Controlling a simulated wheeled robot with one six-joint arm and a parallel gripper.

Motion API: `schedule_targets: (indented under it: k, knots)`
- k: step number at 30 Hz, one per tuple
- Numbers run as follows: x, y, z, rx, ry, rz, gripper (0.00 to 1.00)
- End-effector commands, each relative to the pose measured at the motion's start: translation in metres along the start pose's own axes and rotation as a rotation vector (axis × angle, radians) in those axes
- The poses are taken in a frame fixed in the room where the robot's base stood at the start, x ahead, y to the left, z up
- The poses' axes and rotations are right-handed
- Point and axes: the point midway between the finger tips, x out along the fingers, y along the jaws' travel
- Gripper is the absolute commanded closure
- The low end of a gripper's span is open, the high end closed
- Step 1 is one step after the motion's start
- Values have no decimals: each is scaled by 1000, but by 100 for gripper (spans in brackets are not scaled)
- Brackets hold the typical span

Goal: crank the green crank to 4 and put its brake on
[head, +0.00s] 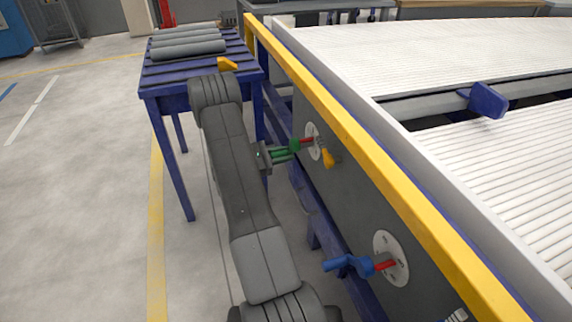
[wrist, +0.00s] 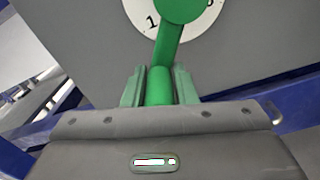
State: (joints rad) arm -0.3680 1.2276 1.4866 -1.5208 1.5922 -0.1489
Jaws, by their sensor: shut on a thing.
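My gripper (head: 285,154) is shut on the crank's handle. In the wrist view the green handle (wrist: 159,86) is between the two fingers of my gripper (wrist: 160,84), and the crank arm (wrist: 167,45) runs up to the hub. A "1" shows on the dial (wrist: 146,20) left of the arm; another mark at upper right is cut off. Which number the crank points at is unclear. A yellow-orange lever (head: 328,157) sits just right of the dial.
A blue crank (head: 347,264) with its own dial (head: 397,245) is nearer on the same panel. A yellow rail (head: 345,110) tops the panel beside the white roller bed (head: 500,165). A blue table (head: 155,90) with several grey pipes (head: 188,49) stands behind my arm.

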Motion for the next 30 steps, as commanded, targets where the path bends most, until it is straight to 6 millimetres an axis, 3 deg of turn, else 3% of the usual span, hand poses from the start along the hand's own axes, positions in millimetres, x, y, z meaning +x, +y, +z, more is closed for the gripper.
schedule_targets:
  k: [15,30]
  knots:
    - [0,27,14,373,-2,5,100]
    - [0,31,20,459,-3,5,100]
